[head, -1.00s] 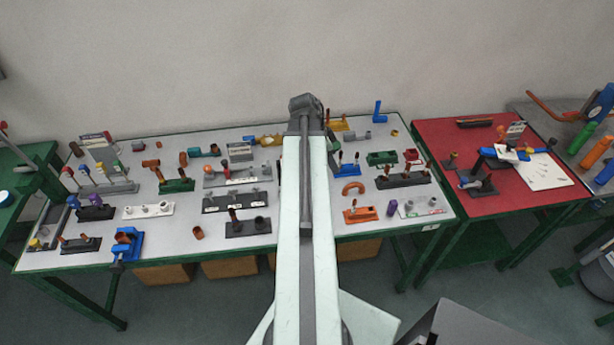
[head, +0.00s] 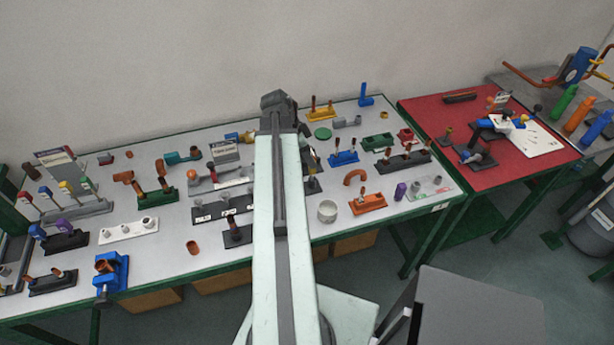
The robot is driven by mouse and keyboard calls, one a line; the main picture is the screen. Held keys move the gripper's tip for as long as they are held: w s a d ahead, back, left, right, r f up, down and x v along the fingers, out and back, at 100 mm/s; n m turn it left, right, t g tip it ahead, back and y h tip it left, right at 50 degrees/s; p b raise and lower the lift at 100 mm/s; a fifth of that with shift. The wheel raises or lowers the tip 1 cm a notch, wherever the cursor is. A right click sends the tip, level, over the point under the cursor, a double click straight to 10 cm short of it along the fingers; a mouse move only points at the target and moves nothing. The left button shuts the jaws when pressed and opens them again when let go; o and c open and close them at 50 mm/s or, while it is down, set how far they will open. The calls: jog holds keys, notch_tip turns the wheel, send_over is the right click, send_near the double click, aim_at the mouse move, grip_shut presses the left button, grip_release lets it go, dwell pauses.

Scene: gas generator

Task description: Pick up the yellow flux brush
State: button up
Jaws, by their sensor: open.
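The yellow flux brush (head: 66,187) appears to be the yellow-headed one in a row of brushes with coloured heads. They stand upright in a long grey holder (head: 90,209) at the left end of the grey-topped table. My arm rises through the middle of the head view, well to the right of the brushes. My gripper does not show; the upper part of my arm hides it.
The long table (head: 165,240) is crowded with fittings and holders. A blue vice (head: 112,272) stands at its front left edge. A white block (head: 121,229) lies in front of the brush holder. A red-topped table (head: 425,115) adjoins on the right. A wall stands behind.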

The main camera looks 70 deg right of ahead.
aim_at(315, 170)
jog(key=b+x, duration=0.2)
jog(key=x, duration=0.1)
jog(key=b+x, duration=0.3)
jog(key=w+b+x, duration=0.1)
jog(key=b+x, duration=0.2)
jog(key=shift+f, duration=0.25)
jog(key=shift+s+r, duration=0.1)
jog(key=shift+r, duration=0.1)
jog(key=shift+c, duration=0.4)
grip_shut()
